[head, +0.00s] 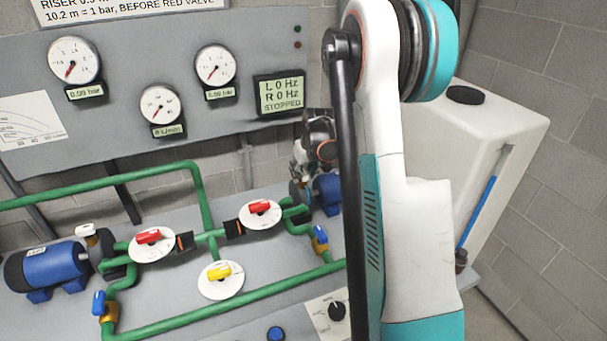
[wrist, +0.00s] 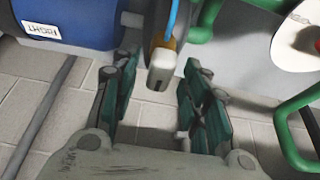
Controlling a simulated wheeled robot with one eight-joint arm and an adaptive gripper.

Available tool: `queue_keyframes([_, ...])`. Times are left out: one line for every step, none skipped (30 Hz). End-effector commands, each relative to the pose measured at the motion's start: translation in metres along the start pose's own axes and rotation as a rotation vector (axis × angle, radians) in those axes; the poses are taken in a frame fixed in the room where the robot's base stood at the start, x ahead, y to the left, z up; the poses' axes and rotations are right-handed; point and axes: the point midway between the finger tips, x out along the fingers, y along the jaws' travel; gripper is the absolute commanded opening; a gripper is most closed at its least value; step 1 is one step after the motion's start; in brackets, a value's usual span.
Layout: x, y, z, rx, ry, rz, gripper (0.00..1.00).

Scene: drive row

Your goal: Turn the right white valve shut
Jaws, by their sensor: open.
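In the wrist view the right white valve's handle (wrist: 162,68) is a small white block with a grey end. It sits near an orange-brown fitting, beside the blue motor (wrist: 70,22) labelled RIGHT. My gripper (wrist: 160,72) is open, its dark green fingers on either side of the handle, with a gap visible on both sides. I cannot tell the depth between fingertips and handle. In the head view my gripper (head: 314,155) is above the right blue motor (head: 328,194), and it hides the right white valve there.
A left pump (head: 48,270) has its own white valve (head: 88,231). Red valves (head: 150,238) (head: 260,209), a yellow valve (head: 220,275) and green pipes (head: 230,305) fill the bench. The display (head: 280,95) reads L 0 Hz, R 0 Hz, STOPPED. A white tank (head: 490,130) stands at right.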

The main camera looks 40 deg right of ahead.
Motion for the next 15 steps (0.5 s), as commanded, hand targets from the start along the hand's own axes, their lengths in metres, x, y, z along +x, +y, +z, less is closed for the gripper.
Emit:
queue_keyframes([0.0014,-0.0001,0.0000,0.000,0.000,0.000,0.42])
queue_keyframes([0.0017,-0.0001,0.0000,0.000,0.000,0.000,0.42])
queue_keyframes([0.0018,-0.0001,-0.0001,0.000,0.000,0.000,0.42])
queue_keyframes([0.0018,-0.0001,-0.0001,0.000,0.000,0.000,0.42])
queue_keyframes([0.0017,-0.0001,-0.0002,0.000,0.000,0.000,0.42])
queue_keyframes([0.0016,-0.0001,-0.0002,0.000,0.000,0.000,0.42])
queue_keyframes([0.0016,-0.0001,-0.0002,0.000,0.000,0.000,0.42])
queue_keyframes([0.0015,-0.0001,-0.0002,0.000,0.000,0.000,0.42])
queue_keyframes([0.0015,-0.0001,-0.0002,0.000,0.000,0.000,0.37])
queue_keyframes([0.0015,-0.0001,-0.0002,0.000,0.000,0.000,0.30])
queue_keyframes([0.0015,-0.0001,-0.0002,0.000,0.000,0.000,0.24])
queue_keyframes([0.0015,-0.0001,-0.0002,0.000,0.000,0.000,0.14])
queue_keyframes([0.0014,-0.0001,-0.0002,0.000,0.000,0.000,0.08])
queue_keyframes([0.0015,-0.0001,-0.0002,0.000,0.000,0.000,0.01])
queue_keyframes([0.0015,-0.0001,-0.0002,0.000,0.000,0.000,0.00])
